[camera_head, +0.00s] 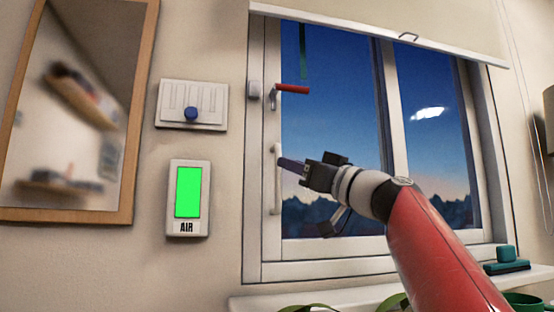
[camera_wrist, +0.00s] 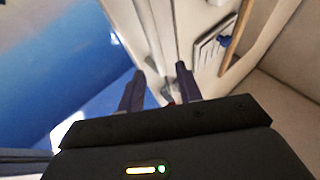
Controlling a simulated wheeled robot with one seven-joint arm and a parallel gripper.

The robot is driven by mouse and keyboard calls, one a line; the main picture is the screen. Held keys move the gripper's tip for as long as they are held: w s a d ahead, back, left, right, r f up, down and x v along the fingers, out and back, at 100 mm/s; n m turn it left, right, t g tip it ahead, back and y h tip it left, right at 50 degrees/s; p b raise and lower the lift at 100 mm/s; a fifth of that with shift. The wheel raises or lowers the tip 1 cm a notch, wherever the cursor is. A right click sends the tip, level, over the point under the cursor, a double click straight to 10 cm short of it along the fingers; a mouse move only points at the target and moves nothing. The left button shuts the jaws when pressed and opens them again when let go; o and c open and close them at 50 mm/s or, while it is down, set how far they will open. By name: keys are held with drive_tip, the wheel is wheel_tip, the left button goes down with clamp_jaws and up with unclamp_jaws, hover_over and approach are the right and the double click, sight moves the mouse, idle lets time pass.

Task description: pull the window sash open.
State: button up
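The window sash (camera_head: 268,215) has a white frame and looks flush in its surround in the head view. A white vertical pull handle (camera_head: 277,196) is on its left stile. Above it, a red lever (camera_head: 292,89) points sideways to the right. My gripper (camera_head: 281,162) is at the pull handle's upper half, its fingers pointing left. In the wrist view my gripper (camera_wrist: 159,71) has its two dark fingers spread apart, with the pale window frame (camera_wrist: 158,35) beyond and between them. Whether the fingers straddle or touch the pull handle is unclear.
Left of the window are a switch plate with a blue knob (camera_head: 190,113), a green-lit AIR panel (camera_head: 188,200) and a mirror (camera_head: 75,110). A roller blind (camera_head: 400,20) covers the window's top. The sill (camera_head: 350,295) below holds a teal object (camera_head: 507,260).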

drive_tip(key=p+x, duration=0.2)
drive_tip(key=x, duration=0.3)
drive_tip(key=shift+w+a, duration=0.15)
drive_tip(key=shift+a, duration=0.05)
clamp_jaws()
